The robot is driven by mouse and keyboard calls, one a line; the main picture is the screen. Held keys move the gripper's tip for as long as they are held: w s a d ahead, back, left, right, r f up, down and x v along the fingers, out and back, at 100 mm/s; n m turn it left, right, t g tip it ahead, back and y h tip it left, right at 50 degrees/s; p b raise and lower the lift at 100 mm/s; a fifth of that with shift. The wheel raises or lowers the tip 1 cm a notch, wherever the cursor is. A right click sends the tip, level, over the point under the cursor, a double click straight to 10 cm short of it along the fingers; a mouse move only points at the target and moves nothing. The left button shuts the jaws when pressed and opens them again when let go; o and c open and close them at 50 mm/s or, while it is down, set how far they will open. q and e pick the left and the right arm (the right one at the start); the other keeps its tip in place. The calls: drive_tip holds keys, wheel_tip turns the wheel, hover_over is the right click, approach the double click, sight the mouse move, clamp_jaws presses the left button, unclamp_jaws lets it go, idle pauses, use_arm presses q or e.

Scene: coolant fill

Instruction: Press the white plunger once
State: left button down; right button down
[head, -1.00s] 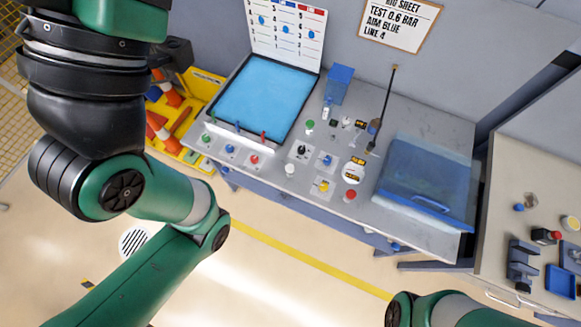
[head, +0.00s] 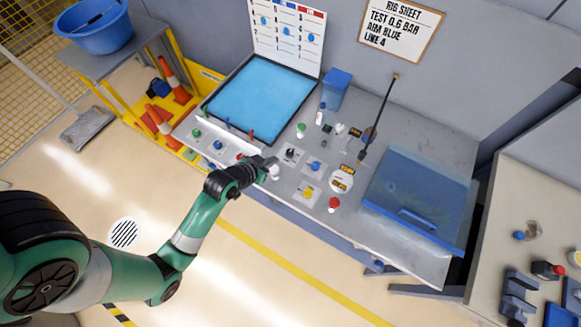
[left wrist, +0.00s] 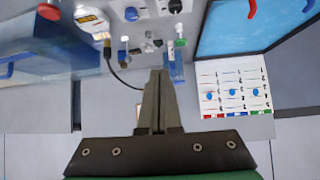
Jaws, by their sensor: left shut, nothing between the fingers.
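The white plunger (head: 274,173) is a small white cap on the front strip of the grey bench, left of the yellow knob (head: 308,192). My left gripper (head: 272,163) is shut and empty, with its fingertips right at the plunger and partly covering it in the head view. I cannot tell whether they touch it. In the left wrist view the shut fingers (left wrist: 160,75) point into the scene, and I cannot make out the plunger there. My right gripper is out of view.
Blue, black and red knobs (head: 334,204) crowd around the plunger. A blue-filled tray (head: 258,98) lies behind to the left, and a blue lidded bin (head: 418,205) to the right. The floor in front is clear.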

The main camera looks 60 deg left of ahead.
use_arm(q)
drive_tip(key=s+a+f+n+g, duration=0.1)
drive_tip(key=s+f, duration=0.3)
drive_tip(key=s, duration=0.1)
drive_tip(key=shift+s, duration=0.15)
drive_tip(key=shift+f, duration=0.15)
drive_tip(key=b, duration=0.3)
hover_over(276, 166)
drive_tip(key=s+d, duration=0.2)
drive_tip(key=s, duration=0.1)
drive_tip(key=f, duration=0.7)
drive_tip(key=shift+w+a+f, duration=0.25)
wheel_tip(276, 166, down, 3)
drive_tip(key=shift+s+d+r, duration=0.1)
drive_tip(key=shift+s+r, duration=0.05)
drive_tip(key=shift+r, duration=0.05)
drive_tip(key=shift+f, duration=0.4)
